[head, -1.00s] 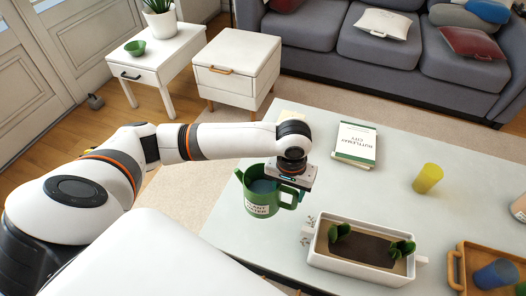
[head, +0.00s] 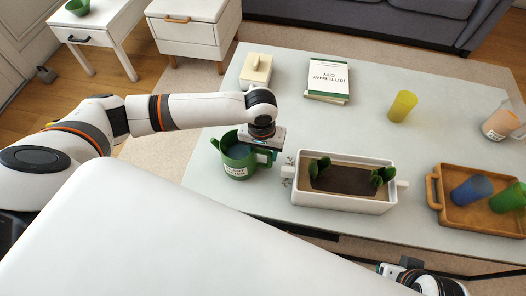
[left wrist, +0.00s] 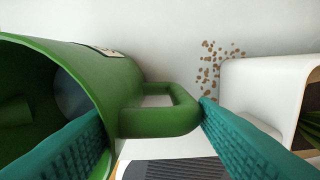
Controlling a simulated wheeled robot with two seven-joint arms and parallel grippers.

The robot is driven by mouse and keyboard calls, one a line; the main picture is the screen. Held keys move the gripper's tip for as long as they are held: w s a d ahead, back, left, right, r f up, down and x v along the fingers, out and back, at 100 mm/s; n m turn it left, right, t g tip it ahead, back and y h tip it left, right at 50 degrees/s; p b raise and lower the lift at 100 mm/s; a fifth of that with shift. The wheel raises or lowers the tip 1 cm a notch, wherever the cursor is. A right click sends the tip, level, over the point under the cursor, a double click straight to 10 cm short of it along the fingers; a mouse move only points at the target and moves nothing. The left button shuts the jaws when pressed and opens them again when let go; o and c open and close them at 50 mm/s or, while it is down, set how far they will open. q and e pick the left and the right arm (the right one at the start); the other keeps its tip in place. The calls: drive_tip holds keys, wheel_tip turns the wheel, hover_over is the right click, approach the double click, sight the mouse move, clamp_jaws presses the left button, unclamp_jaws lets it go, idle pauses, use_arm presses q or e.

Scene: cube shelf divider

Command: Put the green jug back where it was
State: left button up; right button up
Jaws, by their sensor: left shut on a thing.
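The green jug (head: 236,160) with a white label and bluish contents is at the left of the white planter (head: 345,198) on the pale table. It looks upright; I cannot tell whether its base touches the table. My left gripper (head: 264,150) is shut on the jug's handle. In the left wrist view the jug (left wrist: 95,75) lies at the left, and its handle sits between the teal fingers (left wrist: 160,125). The planter's white wall (left wrist: 265,95) is close at the right. Part of my right arm's end (head: 410,277) shows at the bottom edge; its fingers are not clear.
Brown specks (left wrist: 212,62) lie on the table beside the planter. A lidded cream box (head: 256,70), a book (head: 327,79), a yellow cup (head: 402,106) and a wooden tray (head: 440,200) with blue and green cups stand around. The table's middle is clear.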

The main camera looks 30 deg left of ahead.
drive_tip(key=shift+r, duration=0.1)
use_arm(q)
drive_tip(key=o, duration=1.2)
drive_tip(key=shift+f, duration=0.2)
drive_tip(key=shift+c, duration=0.2)
drive_tip(key=shift+r, duration=0.2)
wheel_tip(320, 180, up, 4)
drive_tip(key=shift+f+p, duration=0.25)
drive_tip(key=shift+p, duration=0.55)
wheel_tip(320, 180, up, 8)
drive_tip(key=p, duration=0.2)
drive_tip(key=shift+r+p, duration=0.2)
drive_tip(key=shift+p, duration=0.2)
use_arm(e)
drive_tip(key=s+f+x, duration=0.1)
drive_tip(key=s+x, duration=0.2)
drive_tip(key=x, duration=1)
drive_tip(key=shift+f+g, duration=0.35)
drive_tip(key=shift+g, duration=0.05)
use_arm(q)
drive_tip(key=shift+a, duration=0.1)
use_arm(e)
drive_tip(key=shift+a, duration=0.1)
